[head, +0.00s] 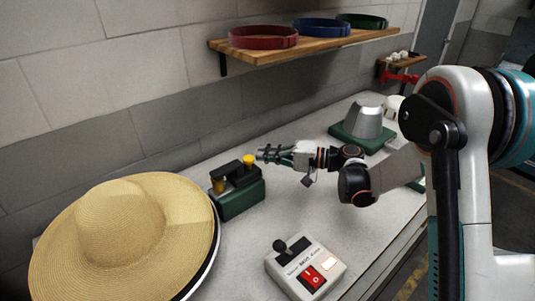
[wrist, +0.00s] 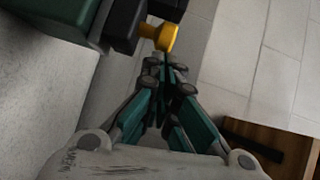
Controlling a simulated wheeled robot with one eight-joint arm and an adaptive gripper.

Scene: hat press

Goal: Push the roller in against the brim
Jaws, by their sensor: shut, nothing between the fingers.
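The wide straw hat (head: 125,222) lies at the left of the bench, its brim reaching toward the roller unit. The roller unit has a green base (head: 238,198) with a black slide on top. A yellow roller (head: 217,185) sits at its hat-side end, close to the brim edge; I cannot tell whether they touch. A yellow knob (head: 249,160) is at the other end. My gripper (head: 264,154) is shut and empty, its tips just right of the knob. In the wrist view the yellow knob (wrist: 158,36) is just beyond the fingertips (wrist: 167,66); contact is unclear.
A control box (head: 305,268) with a red switch and black lever stands at the front. A grey form on a green base (head: 362,125) stands farther back. A wooden shelf (head: 300,48) with red, blue and green bands is on the wall above. The bench between is clear.

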